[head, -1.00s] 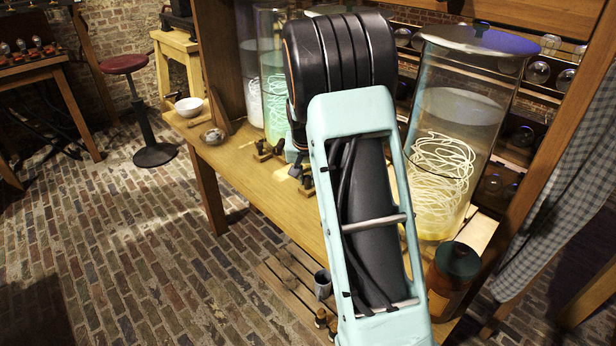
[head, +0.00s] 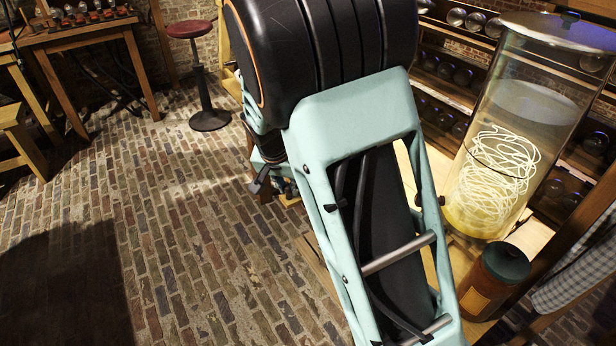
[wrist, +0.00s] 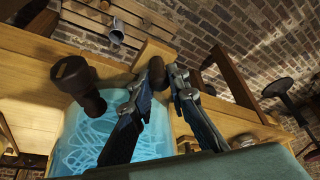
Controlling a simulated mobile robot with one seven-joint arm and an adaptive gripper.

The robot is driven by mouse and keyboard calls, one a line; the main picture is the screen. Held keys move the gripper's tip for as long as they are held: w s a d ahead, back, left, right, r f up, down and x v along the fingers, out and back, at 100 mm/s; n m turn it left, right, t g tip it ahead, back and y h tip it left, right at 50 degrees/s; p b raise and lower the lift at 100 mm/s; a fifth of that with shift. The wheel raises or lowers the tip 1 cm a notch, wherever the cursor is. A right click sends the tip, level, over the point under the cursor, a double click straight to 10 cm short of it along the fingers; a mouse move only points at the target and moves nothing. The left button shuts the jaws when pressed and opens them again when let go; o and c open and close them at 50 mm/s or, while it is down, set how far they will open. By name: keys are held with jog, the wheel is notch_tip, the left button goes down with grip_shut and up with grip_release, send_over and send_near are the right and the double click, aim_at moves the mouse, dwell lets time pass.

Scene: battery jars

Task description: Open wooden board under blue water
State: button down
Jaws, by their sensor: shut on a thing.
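The blue water jar (wrist: 88,145) shows in the wrist view at the lower left, behind my left finger, with pale coils inside it. A pale wooden board (wrist: 152,50) juts out at the table edge, just beyond my fingertips. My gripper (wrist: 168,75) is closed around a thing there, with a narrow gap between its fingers. The exact contact is hard to see. In the head view my arm hides the gripper, the board and the blue jar.
A tall yellowish jar (head: 495,150) and a brown lidded jar (head: 494,280) stand right of my arm in the head view. A red stool (head: 190,30) stands on the brick floor (head: 150,210), which is open at the left. A slatted wooden rack (wrist: 140,15) lies below the table.

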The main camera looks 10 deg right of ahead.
jog(key=shift+s+a, duration=0.25)
jog(key=shift+a, duration=0.35)
jog(key=shift+s+a, duration=0.25)
jog(key=shift+a, duration=0.35)
jog(key=c, duration=1.8)
grip_release()
jog(key=v, duration=1.2)
jog(key=shift+r, duration=0.1)
